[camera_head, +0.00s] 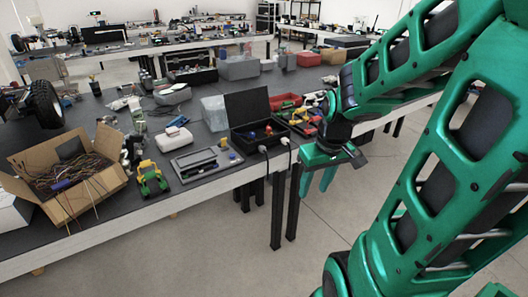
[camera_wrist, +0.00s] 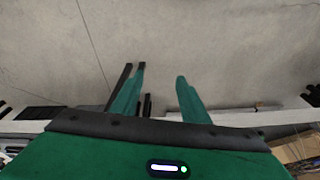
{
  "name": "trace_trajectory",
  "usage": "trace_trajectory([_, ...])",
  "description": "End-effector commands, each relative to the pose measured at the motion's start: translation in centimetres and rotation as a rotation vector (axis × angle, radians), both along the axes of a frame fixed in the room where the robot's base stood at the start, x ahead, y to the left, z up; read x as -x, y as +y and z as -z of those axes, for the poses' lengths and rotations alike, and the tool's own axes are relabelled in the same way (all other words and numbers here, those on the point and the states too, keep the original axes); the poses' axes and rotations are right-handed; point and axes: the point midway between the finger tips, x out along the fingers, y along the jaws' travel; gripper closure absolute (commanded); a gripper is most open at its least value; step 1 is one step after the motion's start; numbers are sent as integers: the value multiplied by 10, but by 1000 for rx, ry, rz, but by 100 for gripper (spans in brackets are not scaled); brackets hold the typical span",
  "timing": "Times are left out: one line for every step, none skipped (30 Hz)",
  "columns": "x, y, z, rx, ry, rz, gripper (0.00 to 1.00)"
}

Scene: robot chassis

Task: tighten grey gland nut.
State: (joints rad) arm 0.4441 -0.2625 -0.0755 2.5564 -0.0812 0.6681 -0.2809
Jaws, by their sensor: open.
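A black box (camera_head: 247,108) with its lid up stands at the front edge of the long table, with small coloured parts inside. Two cable fittings with pale cable ends show at its front wall, one at the left (camera_head: 262,149) and one at the right (camera_head: 285,141). They are too small for me to tell which one carries the grey gland nut. My gripper (camera_head: 317,181) is open and empty, pointing down in front of the table edge, to the right of the box and apart from it. In the wrist view its two green fingers (camera_wrist: 160,80) stand apart over the floor.
The table (camera_head: 205,187) also bears a cardboard box of wires (camera_head: 60,172), a green and yellow toy tractor (camera_head: 152,178), a grey tray (camera_head: 205,163) and red bins (camera_head: 285,101). Bare floor (camera_head: 230,250) lies in front. More cluttered tables stand behind.

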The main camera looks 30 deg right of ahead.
Motion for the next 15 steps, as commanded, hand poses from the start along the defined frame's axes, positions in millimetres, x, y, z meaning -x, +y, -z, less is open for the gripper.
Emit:
trace_trajectory([-18,-1,12,-3,-28,-54,59])
trace_trajectory([-30,-1,18,-5,-53,-90,59])
trace_trajectory([-46,-1,25,-6,-90,-138,59])
trace_trajectory([-58,0,30,-9,-120,-171,59])
trace_trajectory([-69,1,36,-11,-149,-203,59])
trace_trajectory([-84,2,43,-15,-190,-242,59])
trace_trajectory([-95,3,47,-18,-223,-267,59])
trace_trajectory([-106,3,52,-21,-256,-292,59])
trace_trajectory([-120,4,57,-25,-303,-319,59])
trace_trajectory([-130,4,61,-27,-338,-337,59])
trace_trajectory([-140,5,64,-29,-376,-353,59])
trace_trajectory([-153,4,68,-30,-427,-370,59])
trace_trajectory([-163,4,70,-30,-466,-379,59])
trace_trajectory([-172,3,72,-28,-505,-386,59])
trace_trajectory([-184,0,74,-24,-558,-390,59])
